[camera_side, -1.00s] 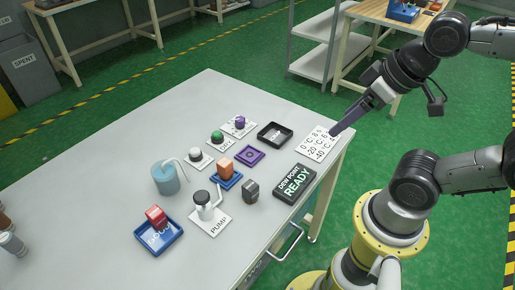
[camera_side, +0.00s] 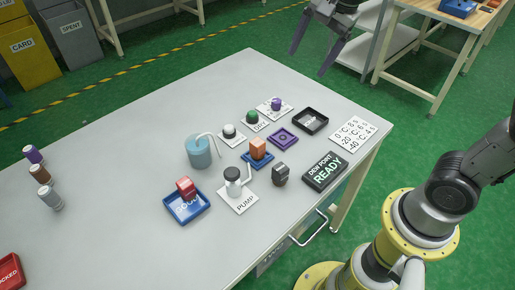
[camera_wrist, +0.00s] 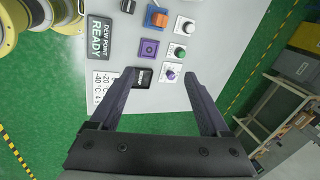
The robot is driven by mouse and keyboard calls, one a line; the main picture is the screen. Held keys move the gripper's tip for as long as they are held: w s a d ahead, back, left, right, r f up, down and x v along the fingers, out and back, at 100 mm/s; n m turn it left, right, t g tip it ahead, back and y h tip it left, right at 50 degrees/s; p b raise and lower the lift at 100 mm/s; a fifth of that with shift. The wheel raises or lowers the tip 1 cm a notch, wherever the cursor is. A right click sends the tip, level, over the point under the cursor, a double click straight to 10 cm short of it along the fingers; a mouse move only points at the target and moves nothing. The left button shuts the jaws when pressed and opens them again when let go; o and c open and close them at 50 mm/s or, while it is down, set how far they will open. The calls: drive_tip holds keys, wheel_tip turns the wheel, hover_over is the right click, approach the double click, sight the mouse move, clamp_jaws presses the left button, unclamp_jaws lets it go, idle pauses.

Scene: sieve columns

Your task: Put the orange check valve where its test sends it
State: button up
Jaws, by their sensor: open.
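The orange check valve, an orange block (camera_side: 258,147), sits upright on a small blue base (camera_side: 257,160) mid-table. It also shows near the top of the wrist view (camera_wrist: 157,18). My gripper (camera_side: 309,62) is open and empty, high beyond the table's far edge in the side view. Its spread fingers (camera_wrist: 160,72) frame the table edge in the wrist view, well away from the valve. The dark display (camera_side: 325,171) reads "DEW POINT READY". A white card (camera_side: 352,135) lists temperatures and seconds.
White (camera_side: 229,130), green (camera_side: 252,117) and purple (camera_side: 276,103) knobs stand on white plates. A purple pad (camera_side: 283,138) and black tray (camera_side: 311,121) lie nearby. A blue tray (camera_side: 186,210) holds a red block (camera_side: 185,187). A light-blue cylinder (camera_side: 199,153) and grey block (camera_side: 280,174) stand near the valve.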

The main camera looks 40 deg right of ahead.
drive_tip(key=w+a+f+m+g, duration=0.1)
drive_tip(key=w+a+f+m, duration=0.1)
drive_tip(key=w+f, duration=0.35)
drive_tip(key=g, duration=0.3)
hover_over(258, 142)
drive_tip(key=f, duration=1.8)
drive_tip(key=shift+w+a, duration=0.2)
drive_tip(key=shift+w, duration=0.2)
drive_tip(key=shift+s+d+f, duration=0.1)
drive_tip(key=shift+s+f, duration=0.05)
drive_tip(key=shift+f, duration=1.4)
drive_tip(key=shift+s+d+f, duration=0.1)
drive_tip(key=shift+s+f, duration=0.05)
drive_tip(key=shift+f, duration=1.35)
clamp_jaws()
